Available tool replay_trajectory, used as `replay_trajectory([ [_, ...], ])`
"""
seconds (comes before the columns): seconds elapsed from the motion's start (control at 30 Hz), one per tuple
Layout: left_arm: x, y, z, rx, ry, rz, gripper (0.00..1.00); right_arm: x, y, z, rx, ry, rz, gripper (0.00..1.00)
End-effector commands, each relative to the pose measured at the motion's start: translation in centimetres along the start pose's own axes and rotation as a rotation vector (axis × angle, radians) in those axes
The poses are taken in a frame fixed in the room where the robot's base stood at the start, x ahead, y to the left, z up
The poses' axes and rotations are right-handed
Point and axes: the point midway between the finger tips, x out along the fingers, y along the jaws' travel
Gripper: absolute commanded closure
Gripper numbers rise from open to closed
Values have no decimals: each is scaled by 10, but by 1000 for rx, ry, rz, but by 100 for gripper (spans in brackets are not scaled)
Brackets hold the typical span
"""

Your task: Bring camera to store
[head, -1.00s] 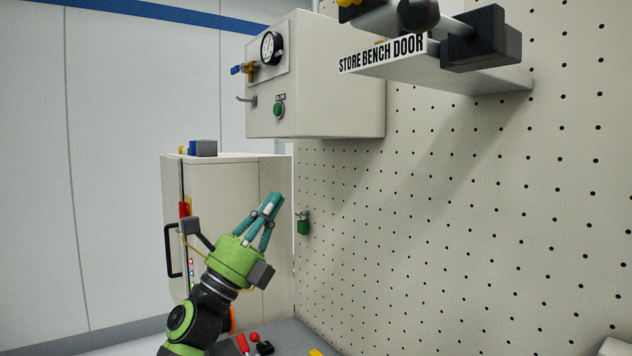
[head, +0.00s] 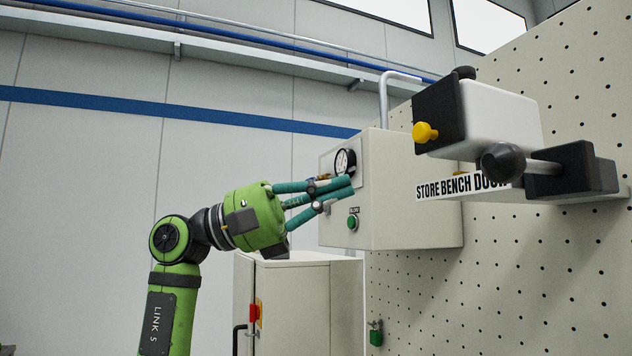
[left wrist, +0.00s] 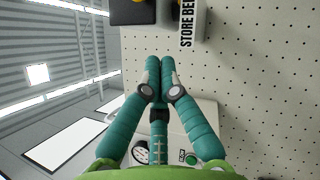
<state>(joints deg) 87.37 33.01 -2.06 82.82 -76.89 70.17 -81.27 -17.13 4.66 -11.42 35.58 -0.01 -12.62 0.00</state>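My right gripper is out of view.
A white wall box (head: 410,200) with a gauge and green button is behind my left gripper. A pale cabinet (head: 310,300) stands below. A green padlock (head: 375,333) hangs on the pegboard (head: 480,310). Open air lies between gripper and shelf.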

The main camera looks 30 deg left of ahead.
Motion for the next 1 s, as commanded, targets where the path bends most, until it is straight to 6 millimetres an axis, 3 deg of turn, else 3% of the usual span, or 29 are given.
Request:
replay_trajectory([
  [0.03,15,4,2,-2,-4,-2,100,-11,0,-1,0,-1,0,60],
  [0.2,51,4,2,-4,-4,-2,100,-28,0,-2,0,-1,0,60],
  [0.4,71,3,21,0,-2,0,100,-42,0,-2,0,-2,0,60],
  [1.0,78,-1,29,-1,3,1,100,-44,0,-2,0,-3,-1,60],
])
